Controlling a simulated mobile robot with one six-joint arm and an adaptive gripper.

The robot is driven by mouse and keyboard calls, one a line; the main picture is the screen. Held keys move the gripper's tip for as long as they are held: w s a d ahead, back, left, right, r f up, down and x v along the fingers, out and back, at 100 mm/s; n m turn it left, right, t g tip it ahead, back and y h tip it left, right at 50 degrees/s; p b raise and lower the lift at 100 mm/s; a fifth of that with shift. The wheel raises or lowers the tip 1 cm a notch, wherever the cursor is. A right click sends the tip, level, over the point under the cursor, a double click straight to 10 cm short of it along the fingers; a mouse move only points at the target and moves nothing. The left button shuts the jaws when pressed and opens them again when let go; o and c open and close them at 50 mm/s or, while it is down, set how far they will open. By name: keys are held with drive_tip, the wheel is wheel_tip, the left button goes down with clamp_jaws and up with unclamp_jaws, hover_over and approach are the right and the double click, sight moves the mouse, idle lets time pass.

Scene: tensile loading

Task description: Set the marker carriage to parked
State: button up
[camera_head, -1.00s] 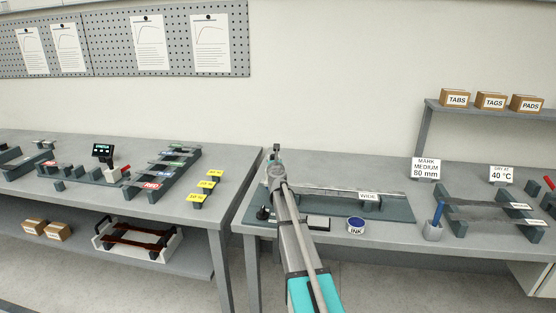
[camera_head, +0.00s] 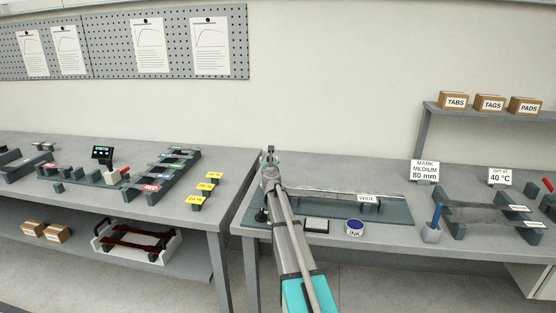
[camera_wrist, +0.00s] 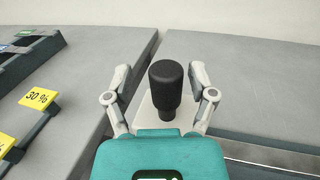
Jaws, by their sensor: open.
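The marker carriage shows in the wrist view as a pale block (camera_wrist: 150,116) with an upright black knob (camera_wrist: 166,88). My gripper (camera_wrist: 160,82) is open, with one finger on each side of the knob and visible space between knob and fingers. In the head view my gripper (camera_head: 269,152) is over the left end of the marking fixture (camera_head: 398,212), and my arm hides part of that end. A rail runs to the right along the fixture, with a WIDE label (camera_head: 367,197) on it. I cannot tell the carriage's exact position on the rail.
An ink pad (camera_head: 316,225) and an INK jar (camera_head: 355,228) lie in front of the fixture. A blue pen in a holder (camera_head: 431,233) and a MARK MEDIUM 80 mm sign (camera_head: 424,171) stand to the right. A gap separates this bench from the left bench (camera_head: 215,215).

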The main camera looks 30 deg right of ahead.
drive_tip(key=shift+s, duration=0.1)
drive_tip(key=v, duration=1.1)
drive_tip(key=shift+s+a, duration=0.2)
drive_tip(key=shift+s, duration=0.15)
idle(0.4)
